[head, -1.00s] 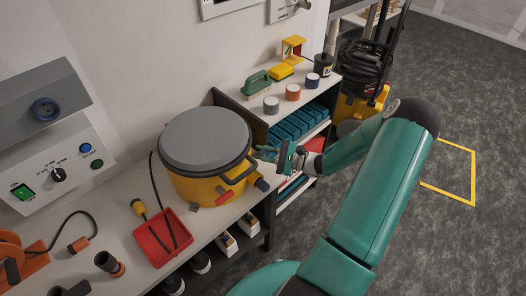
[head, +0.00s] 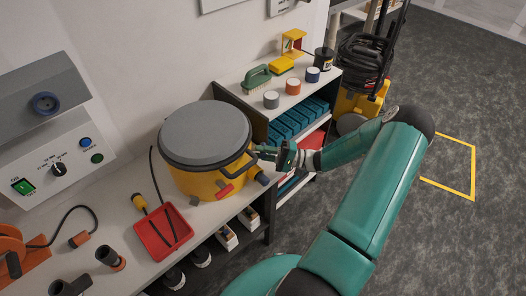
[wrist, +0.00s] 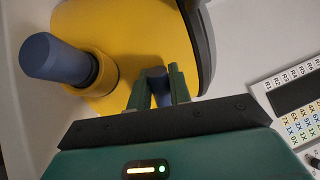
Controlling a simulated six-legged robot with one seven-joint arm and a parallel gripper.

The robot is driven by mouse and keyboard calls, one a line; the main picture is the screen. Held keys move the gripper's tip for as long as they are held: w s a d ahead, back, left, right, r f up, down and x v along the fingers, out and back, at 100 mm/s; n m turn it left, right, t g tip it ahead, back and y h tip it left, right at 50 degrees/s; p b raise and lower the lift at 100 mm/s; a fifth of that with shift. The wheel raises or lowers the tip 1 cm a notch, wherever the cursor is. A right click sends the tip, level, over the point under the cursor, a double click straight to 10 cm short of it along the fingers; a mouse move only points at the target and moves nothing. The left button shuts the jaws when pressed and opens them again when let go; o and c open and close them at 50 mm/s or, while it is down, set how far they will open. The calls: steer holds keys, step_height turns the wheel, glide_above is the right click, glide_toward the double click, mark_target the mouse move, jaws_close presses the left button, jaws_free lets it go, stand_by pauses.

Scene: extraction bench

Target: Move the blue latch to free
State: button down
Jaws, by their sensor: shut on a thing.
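A yellow drum (head: 190,183) with a grey lid (head: 205,133) stands on the bench; its yellow wall (wrist: 130,40) fills the top of the wrist view. My gripper (head: 262,152) reaches the drum's right side from the right. In the wrist view the fingers (wrist: 158,88) are shut on a small blue piece, which looks like the blue latch (wrist: 157,76). Much of the latch is hidden between the fingers, so its position is hard to read. In the head view the gripper covers it.
A blue-grey outlet (wrist: 45,58) sticks out of the drum left of the fingers, and a dark curved band (wrist: 200,40) lies close on their right. A red latch (head: 225,191) sits on the drum's front.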

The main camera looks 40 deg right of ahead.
steer(key=shift+f+n+g+y, duration=0.15)
steer(key=shift+n+g+y, duration=0.15)
steer(key=shift+n, duration=0.5)
steer(key=c, duration=1.3)
jaws_free()
steer(key=shift+c, duration=0.2)
steer(key=shift+s+d, duration=0.1)
steer(key=v, duration=1.3)
steer(key=shift+s+d, duration=0.15)
steer(key=shift+d, duration=0.1)
steer(key=shift+d+f, duration=0.1)
